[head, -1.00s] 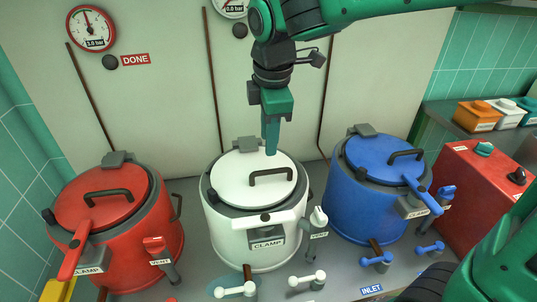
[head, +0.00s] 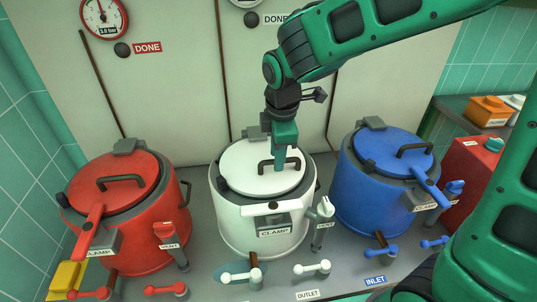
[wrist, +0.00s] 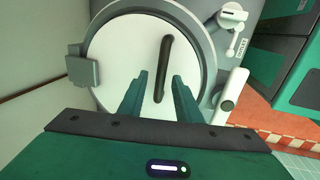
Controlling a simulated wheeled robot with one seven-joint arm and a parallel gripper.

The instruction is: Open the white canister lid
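The white canister (head: 262,228) stands in the middle of the head view, its round white lid (head: 245,170) seated on it. A dark bar handle (head: 265,165) crosses the lid; it also shows in the wrist view (wrist: 163,65). My gripper (head: 281,166) points down at the handle. In the wrist view its two fingers (wrist: 157,80) are apart, with the handle between them and gaps on both sides. Contact cannot be told. The white clamp lever (head: 273,208) lies crosswise at the lid's front, above the CLAMP label. The white vent handle (head: 325,208) stands upright to its right.
A red canister (head: 140,225) stands left and a blue canister (head: 365,200) right, close by. White valve handles (head: 241,276) sit on the counter in front. A pale panel (head: 170,100) rises behind. A red box (head: 465,175) is at the far right.

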